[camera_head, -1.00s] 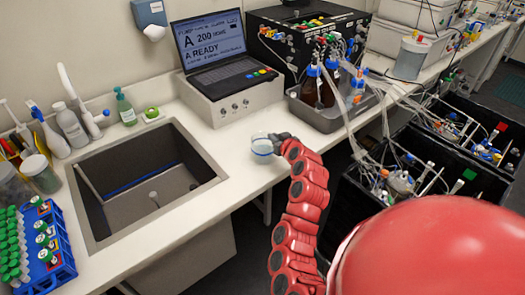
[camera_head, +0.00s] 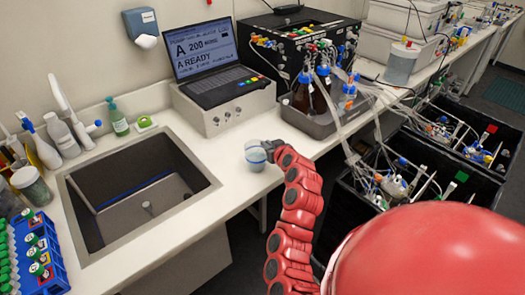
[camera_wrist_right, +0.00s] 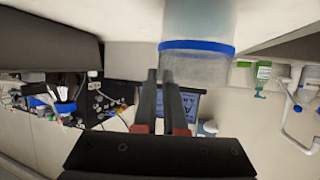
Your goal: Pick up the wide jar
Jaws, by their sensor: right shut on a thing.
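The wide jar (camera_head: 256,157) is a clear, squat jar with a blue band, seen over the counter near its front edge, right of the sink. In the right wrist view, the jar (camera_wrist_right: 197,58) shows large and upside down, with a blue ring and a pale end toward the fingers. My right gripper (camera_head: 269,149) is at the jar's right side and shut on it near its rim. Its dark fingers (camera_wrist_right: 162,76) overlap the jar's edge. I cannot tell whether the jar's base touches the counter. My left gripper is not in view.
The sink (camera_head: 140,190) opens to the left. The laptop (camera_head: 212,60) on its grey box and a grey tray (camera_head: 318,122) with brown bottles stand behind. Tubes and black bins (camera_head: 440,165) lie to the right. Counter around the jar is clear.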

